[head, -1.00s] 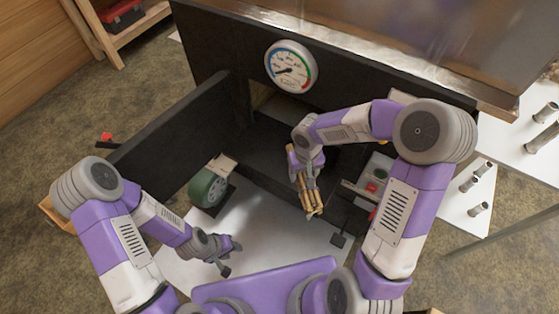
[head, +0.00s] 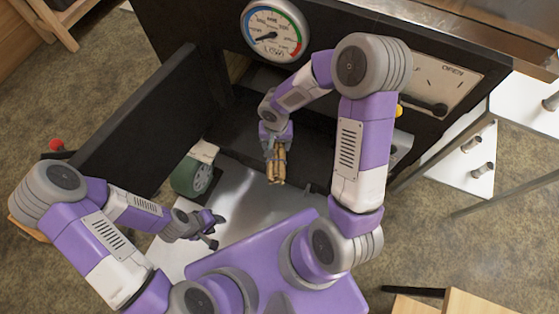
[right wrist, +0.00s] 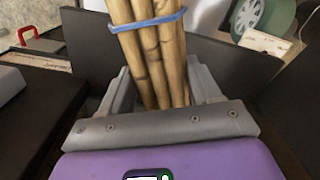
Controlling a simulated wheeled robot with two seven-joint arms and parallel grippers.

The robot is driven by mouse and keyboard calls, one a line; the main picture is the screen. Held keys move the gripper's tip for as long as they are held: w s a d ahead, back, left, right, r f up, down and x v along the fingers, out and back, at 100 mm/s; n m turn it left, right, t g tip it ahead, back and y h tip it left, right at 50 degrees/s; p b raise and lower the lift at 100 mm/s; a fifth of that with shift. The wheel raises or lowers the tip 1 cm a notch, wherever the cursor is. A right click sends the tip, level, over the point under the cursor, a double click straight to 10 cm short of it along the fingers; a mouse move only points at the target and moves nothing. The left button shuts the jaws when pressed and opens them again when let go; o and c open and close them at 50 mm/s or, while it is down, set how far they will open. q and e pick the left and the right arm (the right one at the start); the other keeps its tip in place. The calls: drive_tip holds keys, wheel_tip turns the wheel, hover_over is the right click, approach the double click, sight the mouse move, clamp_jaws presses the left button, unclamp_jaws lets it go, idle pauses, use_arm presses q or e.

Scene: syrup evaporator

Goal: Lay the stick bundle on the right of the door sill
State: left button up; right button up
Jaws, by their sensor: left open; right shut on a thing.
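The stick bundle (head: 277,166) is a few tan sticks, and a blue band (right wrist: 147,22) ties them in the right wrist view. My right gripper (head: 275,140) is shut on the bundle, with a finger on each side of it. The bundle is over the dark door sill (head: 240,140), in front of the firebox opening; I cannot tell whether it touches the sill. My left gripper (head: 212,228) is open and empty over the grey metal sheet, apart from the bundle and the sill.
The black door (head: 130,130) stands open on the left. A round gauge (head: 273,31) is above the opening. A lever (head: 425,105) by an OPEN label is at the right.

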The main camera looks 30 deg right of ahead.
drive_tip(key=f+m+b, duration=0.1)
drive_tip(key=f, duration=0.1)
drive_tip(key=d+f+m+b, duration=0.1)
drive_tip(key=f, duration=0.1)
drive_tip(key=f+m+b, duration=0.1)
drive_tip(key=f, duration=0.2)
drive_tip(key=shift+s+d, duration=0.25)
drive_tip(key=shift+s, duration=0.05)
drive_tip(key=w+d+f, duration=0.1)
drive_tip(key=d, duration=0.1)
drive_tip(key=w+d+f+p, duration=0.1)
drive_tip(key=w+d+f, duration=0.2)
drive_tip(key=w+d, duration=0.1)
drive_tip(key=shift+w+d+f, duration=0.2)
drive_tip(key=shift+f, duration=0.15)
use_arm(q)
drive_tip(key=shift+f, duration=1.55)
use_arm(e)
drive_tip(key=shift+w+d+f, duration=0.3)
drive_tip(key=o, duration=1.2)
drive_tip(key=shift+r, duration=0.1)
